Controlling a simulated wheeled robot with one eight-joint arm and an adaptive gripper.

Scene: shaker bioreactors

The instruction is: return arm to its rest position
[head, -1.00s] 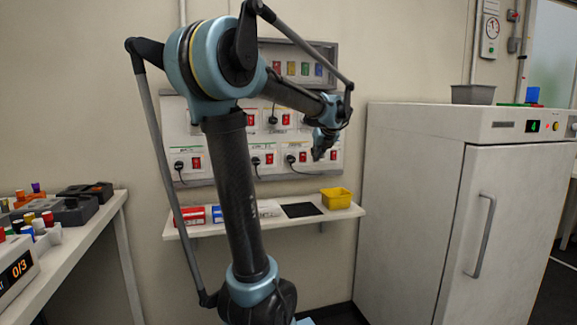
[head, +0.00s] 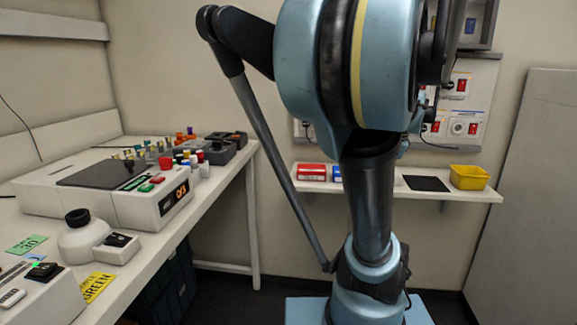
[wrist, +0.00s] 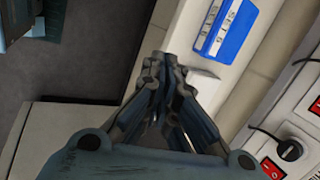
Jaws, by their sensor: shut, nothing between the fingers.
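My gripper (wrist: 165,85) shows in the wrist view with its fingers drawn together and nothing between them. It hangs above the floor, with the white wall shelf and a blue box (wrist: 226,30) beyond it, apart from both. In the head view my arm (head: 350,90) stands large at the right of centre, its upper joint near the top edge. The gripper is hidden behind the arm there.
A pale cabinet (head: 530,190) stands right. Wall switches (wrist: 290,150) are close to the gripper.

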